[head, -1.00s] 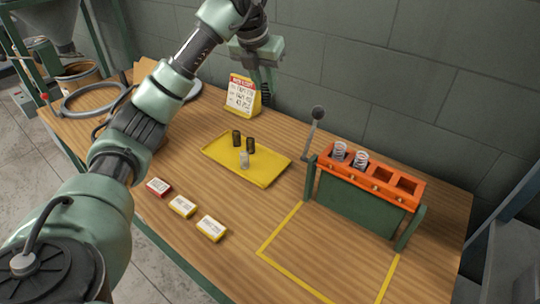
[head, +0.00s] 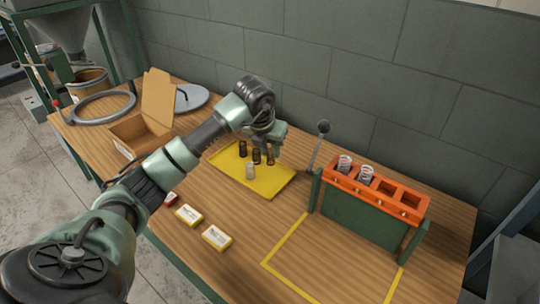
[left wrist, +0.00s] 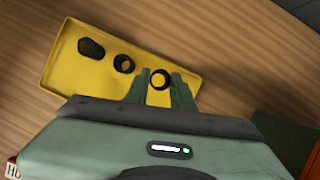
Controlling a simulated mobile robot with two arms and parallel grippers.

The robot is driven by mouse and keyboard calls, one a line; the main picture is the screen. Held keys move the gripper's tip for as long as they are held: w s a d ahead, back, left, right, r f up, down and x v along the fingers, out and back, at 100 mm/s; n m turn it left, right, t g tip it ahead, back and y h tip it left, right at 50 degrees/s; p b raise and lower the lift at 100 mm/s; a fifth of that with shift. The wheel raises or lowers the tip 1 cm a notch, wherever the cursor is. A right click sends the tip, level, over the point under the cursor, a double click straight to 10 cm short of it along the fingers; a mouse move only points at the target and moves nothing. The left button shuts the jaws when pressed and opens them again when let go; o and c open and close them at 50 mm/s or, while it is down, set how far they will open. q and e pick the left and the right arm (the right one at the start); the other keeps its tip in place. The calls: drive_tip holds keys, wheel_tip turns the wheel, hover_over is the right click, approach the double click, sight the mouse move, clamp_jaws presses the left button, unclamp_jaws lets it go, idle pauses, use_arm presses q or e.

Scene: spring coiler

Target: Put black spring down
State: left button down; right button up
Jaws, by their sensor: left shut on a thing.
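A yellow tray (head: 277,189) lies on the wooden table; it also shows in the left wrist view (left wrist: 60,78). My left gripper (head: 271,154) points down at the tray's back right part. It is shut on a black spring (left wrist: 160,79), seen end-on as a dark ring between the fingertips. The held spring is upright and low at the tray; I cannot tell whether it touches. Two other black springs, one (head: 243,148) at the back left and one (head: 256,156) beside the gripper, stand on the tray. My right gripper is out of view.
An orange rack (head: 375,190) on a green stand, with a lever (head: 318,145), is right of the tray and holds two silver springs. An open cardboard box (head: 157,100) is left. Small label cards (head: 216,237) lie in front. The yellow-taped area is clear.

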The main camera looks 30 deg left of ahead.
sight(269, 154)
use_arm(q)
wheel_tip(269, 154, down, 2)
drive_tip(key=shift+f, duration=0.5)
drive_tip(key=c, duration=1.3)
unclamp_jaws()
drive_tip(key=shift+o, duration=0.6)
drive_tip(key=shift+r, duration=0.1)
drive_tip(key=shift+r, duration=0.25)
drive_tip(key=b+v, duration=0.1)
drive_tip(key=v, duration=1)
drive_tip(key=shift+s+r, duration=0.15)
drive_tip(key=shift+r, duration=0.15)
